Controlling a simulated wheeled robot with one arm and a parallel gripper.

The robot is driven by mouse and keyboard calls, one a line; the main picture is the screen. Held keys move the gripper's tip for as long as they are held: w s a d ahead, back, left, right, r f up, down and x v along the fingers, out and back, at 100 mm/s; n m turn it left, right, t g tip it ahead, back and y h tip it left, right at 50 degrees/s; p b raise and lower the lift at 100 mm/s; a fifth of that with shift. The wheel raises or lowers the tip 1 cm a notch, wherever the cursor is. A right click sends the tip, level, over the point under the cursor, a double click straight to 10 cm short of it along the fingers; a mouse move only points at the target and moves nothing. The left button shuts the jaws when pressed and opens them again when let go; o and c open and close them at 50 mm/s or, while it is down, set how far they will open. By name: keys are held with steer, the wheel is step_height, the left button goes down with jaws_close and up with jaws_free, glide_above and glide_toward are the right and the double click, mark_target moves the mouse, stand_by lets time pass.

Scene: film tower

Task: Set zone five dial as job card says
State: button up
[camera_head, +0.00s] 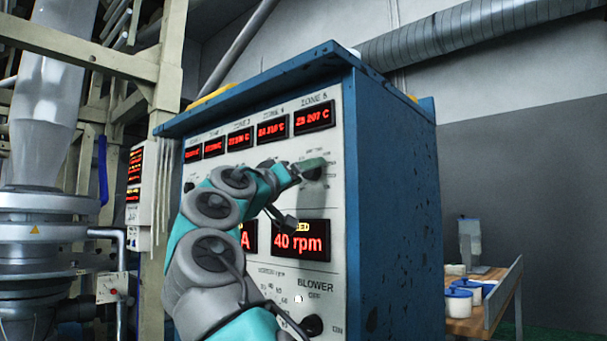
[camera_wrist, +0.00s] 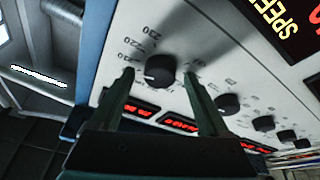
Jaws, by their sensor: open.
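The zone five dial (camera_wrist: 160,69) is a black round knob with a white mark, on the white panel. Printed numbers, 230 among them, curve around it; the mark points left in the wrist view, its exact reading unclear. My gripper (camera_wrist: 158,76) is open, one finger on either side of the knob; I cannot tell whether they touch it. In the head view my gripper (camera_head: 312,166) is at the panel below the ZONE 5 display (camera_head: 314,117), which reads about 207 C, and partly hides the dial. I make out no job card.
Other zone knobs (camera_wrist: 229,104) run in a row beside it. Lower on the blue cabinet (camera_head: 395,200) are a 40 rpm display (camera_head: 301,240) and a BLOWER knob (camera_head: 313,325). A wooden table (camera_head: 470,325) with white tubs (camera_head: 459,302) stands at right.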

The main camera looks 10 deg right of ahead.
steer(key=b+v, duration=0.3)
steer(key=v, duration=0.4)
steer(key=shift+s+a+f, duration=0.15)
steer(key=shift+s+a, duration=0.1)
steer(key=shift+a, duration=0.05)
